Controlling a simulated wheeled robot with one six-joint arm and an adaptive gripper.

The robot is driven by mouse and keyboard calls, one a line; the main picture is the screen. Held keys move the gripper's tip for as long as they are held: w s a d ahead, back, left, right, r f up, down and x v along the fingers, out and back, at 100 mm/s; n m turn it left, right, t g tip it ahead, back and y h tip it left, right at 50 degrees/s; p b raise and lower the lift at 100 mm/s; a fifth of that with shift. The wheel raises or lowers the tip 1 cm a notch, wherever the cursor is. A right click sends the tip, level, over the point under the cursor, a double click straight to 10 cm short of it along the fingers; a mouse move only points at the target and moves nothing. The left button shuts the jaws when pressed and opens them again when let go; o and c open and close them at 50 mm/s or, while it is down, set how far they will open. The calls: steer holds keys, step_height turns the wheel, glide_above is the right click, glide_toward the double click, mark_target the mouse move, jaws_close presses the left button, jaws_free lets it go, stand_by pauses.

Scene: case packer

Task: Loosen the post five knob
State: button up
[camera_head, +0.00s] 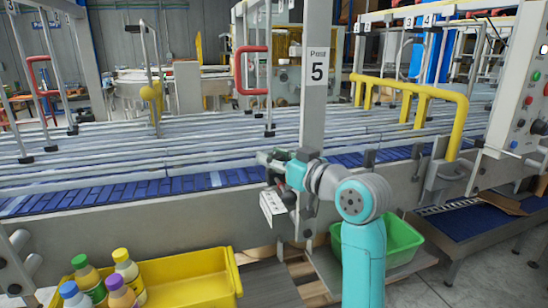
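The grey post five (313,110) stands upright at the near edge of the conveyor, with a white "Post 5" sign (317,68). My arm reaches up from the lower right, and its wrist crosses in front of the lower part of this post. My gripper (276,188) is at the left side of the post, near the conveyor's front edge. It is small and partly hidden by my wrist, so whether its fingers are open or shut is unclear. I cannot make out the post five knob; my wrist covers part of the post where it meets the rail.
A yellow crate (205,284) with several capped bottles stands at lower left. A green bin (402,240) stands behind my arm. The conveyor (110,190) with blue belt runs across. A yellow guard rail (430,90) and a button panel (525,100) are at right.

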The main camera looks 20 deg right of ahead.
steer(key=shift+c, duration=1.3)
steer(key=shift+y, duration=0.3)
steer(key=shift+d+n+g+y, duration=0.1)
steer(key=shift+n+g+y, duration=0.5)
steer(key=shift+n+y, duration=0.2)
steer(key=shift+n+g+y, duration=0.8)
steer(key=shift+n+y, duration=0.1)
steer(key=shift+y, duration=0.3)
steer(key=o, duration=1.2)
steer(key=shift+c, duration=0.2)
